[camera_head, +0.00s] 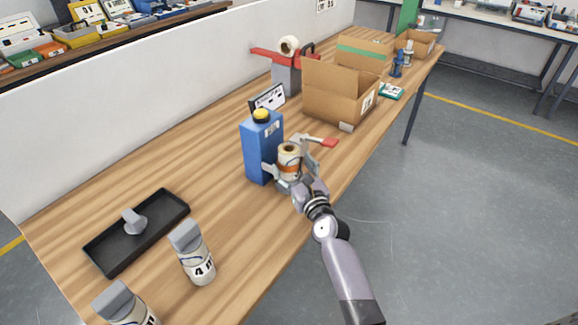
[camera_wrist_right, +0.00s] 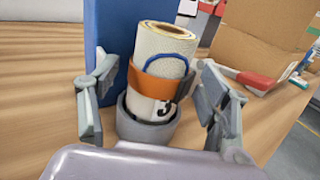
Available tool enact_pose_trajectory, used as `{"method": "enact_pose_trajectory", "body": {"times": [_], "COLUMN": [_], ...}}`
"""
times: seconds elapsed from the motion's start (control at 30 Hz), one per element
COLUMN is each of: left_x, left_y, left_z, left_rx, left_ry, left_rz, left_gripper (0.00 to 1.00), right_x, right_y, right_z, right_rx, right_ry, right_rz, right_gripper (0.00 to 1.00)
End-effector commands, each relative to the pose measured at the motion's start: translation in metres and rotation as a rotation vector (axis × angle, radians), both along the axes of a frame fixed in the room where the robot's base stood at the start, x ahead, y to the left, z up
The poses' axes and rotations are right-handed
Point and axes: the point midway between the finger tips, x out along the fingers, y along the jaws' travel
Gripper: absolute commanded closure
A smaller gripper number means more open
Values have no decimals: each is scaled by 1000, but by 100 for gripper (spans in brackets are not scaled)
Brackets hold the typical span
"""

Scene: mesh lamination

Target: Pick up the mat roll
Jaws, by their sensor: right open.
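The mat roll (camera_head: 289,153) is a cream-white roll with an orange band, standing upright on the wooden table beside the blue container. It also shows in the right wrist view (camera_wrist_right: 165,45), with a dark number on its lower part and a grey cup-like base (camera_wrist_right: 146,130). My right gripper (camera_head: 287,169) is at the roll, with one finger on each side. In the right wrist view my right gripper (camera_wrist_right: 155,92) is open, with gaps between the roll and both fingers. My left gripper is not in view.
The blue container (camera_head: 262,150) with a yellow cap stands close behind the roll. A red-handled tool (camera_head: 328,142) and an open cardboard box (camera_head: 330,95) are to the right. A black tray (camera_head: 110,262) and white bottles with grey caps (camera_head: 197,262) are at left.

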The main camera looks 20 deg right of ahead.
Motion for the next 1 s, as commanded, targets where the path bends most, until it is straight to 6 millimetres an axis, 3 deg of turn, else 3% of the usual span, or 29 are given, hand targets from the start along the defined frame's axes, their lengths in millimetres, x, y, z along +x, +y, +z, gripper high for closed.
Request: {"method": "enact_pose_trajectory", "body": {"times": [0.2, 0.47, 1.0], "left_x": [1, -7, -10], "left_y": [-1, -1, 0], "left_z": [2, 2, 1], "left_rx": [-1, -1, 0], "left_ry": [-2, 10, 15], "left_rz": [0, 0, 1], "left_gripper": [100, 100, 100], "right_x": [28, 30, 30], "right_y": [2, 2, 3], "right_z": [1, 1, 1], "right_rx": [-1, -1, -1], "right_ry": [1, 0, 0], "right_rz": [0, 0, 0], "right_gripper": [29, 29, 65]}}
